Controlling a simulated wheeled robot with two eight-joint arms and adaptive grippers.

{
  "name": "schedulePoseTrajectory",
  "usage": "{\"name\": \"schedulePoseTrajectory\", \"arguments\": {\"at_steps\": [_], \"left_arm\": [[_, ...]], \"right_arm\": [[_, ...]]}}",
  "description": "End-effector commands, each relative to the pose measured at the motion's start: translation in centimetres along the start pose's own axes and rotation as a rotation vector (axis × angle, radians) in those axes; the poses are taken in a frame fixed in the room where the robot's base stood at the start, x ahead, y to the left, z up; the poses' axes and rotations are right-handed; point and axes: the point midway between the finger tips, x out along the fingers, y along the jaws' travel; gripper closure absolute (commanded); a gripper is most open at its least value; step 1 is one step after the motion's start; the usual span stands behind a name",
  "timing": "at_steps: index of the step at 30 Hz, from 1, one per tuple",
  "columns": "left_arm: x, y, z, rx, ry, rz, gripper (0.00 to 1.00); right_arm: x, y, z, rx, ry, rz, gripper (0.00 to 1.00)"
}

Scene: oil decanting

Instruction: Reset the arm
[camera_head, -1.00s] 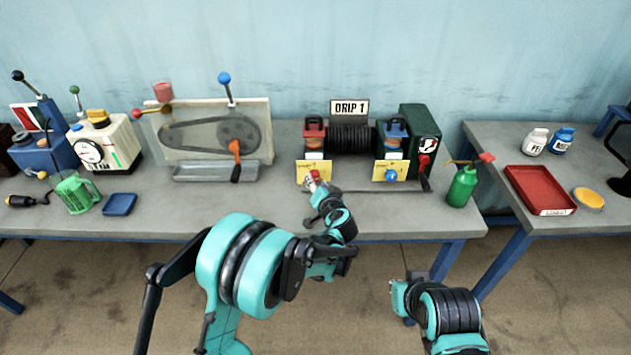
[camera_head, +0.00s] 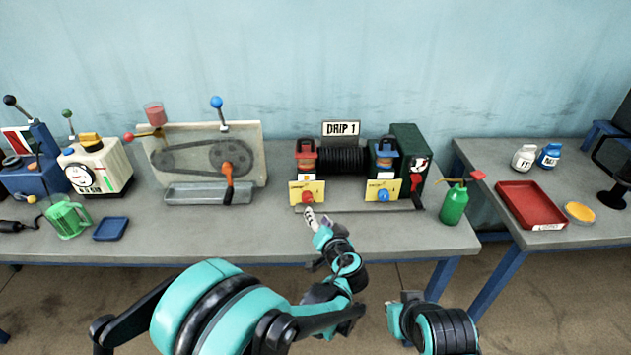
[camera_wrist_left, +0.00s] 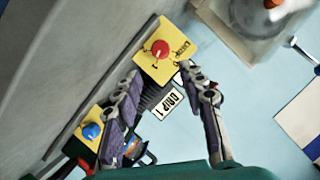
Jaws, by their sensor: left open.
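My left gripper (camera_head: 314,217) is open and empty, just in front of the red knob (camera_head: 308,197) on the left yellow plate of the DRIP 1 machine. In the left wrist view its two fingers (camera_wrist_left: 160,74) are spread, with the red knob (camera_wrist_left: 160,49) beyond their tips and apart from them. The blue knob (camera_head: 383,195) on the right yellow plate also shows in the wrist view (camera_wrist_left: 92,131). My right gripper (camera_head: 405,300) hangs in front of the table's front edge, and its fingers are too small to read.
A green oil can (camera_head: 454,205) stands right of the machine. The belt-drive panel (camera_head: 185,140), green jug (camera_head: 67,219) and blue tray (camera_head: 111,229) are at the left. A red tray (camera_head: 530,203) lies on the right table. The front strip of the middle table is mostly clear.

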Motion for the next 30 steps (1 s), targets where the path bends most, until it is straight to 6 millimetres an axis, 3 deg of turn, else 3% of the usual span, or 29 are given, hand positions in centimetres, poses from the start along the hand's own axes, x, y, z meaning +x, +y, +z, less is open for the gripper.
{"name": "schedulePoseTrajectory", "arguments": {"at_steps": [5,8,11,15,21,25,30], "left_arm": [[-0.1,-0.9,0.3,-0.005,-0.017,0.003,0.59],[-0.4,-3.5,1.3,-0.023,-0.070,0.015,0.59],[-1.4,-7.3,3.3,-0.059,-0.156,0.043,0.59],[-4.3,-12.6,7.1,-0.126,-0.284,0.101,0.59],[-10.1,-17.4,12.7,-0.242,-0.426,0.197,0.59],[-14.4,-18.7,16.1,-0.329,-0.489,0.266,0.59],[-19.0,-18.7,19.2,-0.432,-0.529,0.344,0.59]], "right_arm": [[0.0,0.0,0.0,0.000,0.000,0.000,1.00],[0.0,0.0,0.0,0.000,0.000,0.000,1.00],[0.0,0.0,0.0,0.000,0.000,0.000,1.00],[0.0,0.0,0.0,0.000,0.000,0.000,1.00],[0.0,0.0,0.0,0.000,0.000,0.000,1.00],[0.0,0.0,0.0,0.000,0.000,0.000,1.00],[0.0,0.0,0.0,0.000,0.000,0.000,1.00]]}}
